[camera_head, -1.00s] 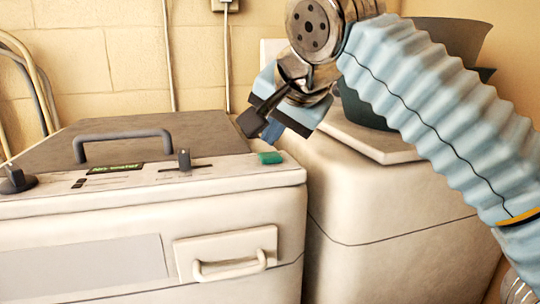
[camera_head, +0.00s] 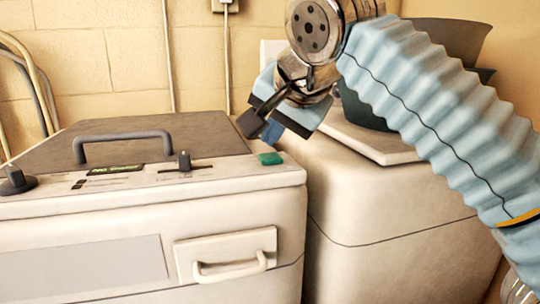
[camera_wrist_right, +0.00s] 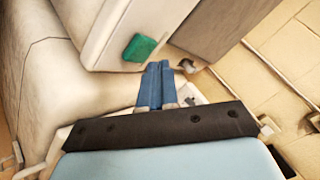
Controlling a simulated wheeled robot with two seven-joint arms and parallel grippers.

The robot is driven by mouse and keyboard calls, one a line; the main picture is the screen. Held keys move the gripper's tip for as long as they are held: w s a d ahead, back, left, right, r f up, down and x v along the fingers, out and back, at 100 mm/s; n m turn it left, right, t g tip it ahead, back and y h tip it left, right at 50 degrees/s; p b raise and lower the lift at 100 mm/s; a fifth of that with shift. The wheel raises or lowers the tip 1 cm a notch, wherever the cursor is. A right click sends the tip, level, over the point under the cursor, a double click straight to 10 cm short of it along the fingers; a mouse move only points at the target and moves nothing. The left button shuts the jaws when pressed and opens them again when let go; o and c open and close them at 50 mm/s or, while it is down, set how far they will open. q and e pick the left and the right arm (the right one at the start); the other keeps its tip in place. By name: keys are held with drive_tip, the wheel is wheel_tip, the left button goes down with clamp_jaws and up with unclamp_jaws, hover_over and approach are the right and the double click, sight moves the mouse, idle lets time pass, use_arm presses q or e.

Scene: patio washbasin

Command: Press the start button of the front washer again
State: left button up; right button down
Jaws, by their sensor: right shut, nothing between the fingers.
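The front washer (camera_head: 110,215) is a cream box with a grey lid. Its green start button (camera_head: 270,158) sits at the right end of the top panel; it also shows in the right wrist view (camera_wrist_right: 140,47). My right gripper (camera_head: 260,130) is shut and empty, its blue fingers side by side in the right wrist view (camera_wrist_right: 156,84). It hangs above and slightly behind the button, apart from it. My left gripper is not in view.
The lid has a dark handle (camera_head: 122,139). The panel carries a slider (camera_head: 184,160), a small display (camera_head: 115,169) and a dark knob (camera_head: 16,180). A second cream machine (camera_head: 385,195) stands to the right, bearing dark green containers (camera_head: 445,38). Hoses and a wall stand behind.

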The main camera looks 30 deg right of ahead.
sight(274, 157)
drive_tip(key=shift+f, duration=0.15)
idle(0.5)
drive_tip(key=shift+f, duration=0.3)
drive_tip(key=shift+f+b, duration=0.45)
drive_tip(key=shift+b, duration=0.15)
idle(0.5)
drive_tip(key=shift+r, duration=0.1)
idle(0.6)
drive_tip(key=shift+r+p, duration=0.8)
drive_tip(key=shift+p, duration=0.25)
wheel_tip(274, 157, up, 2)
drive_tip(key=shift+r+p, duration=0.15)
drive_tip(key=shift+p, duration=0.6)
drive_tip(key=shift+r, duration=1.35)
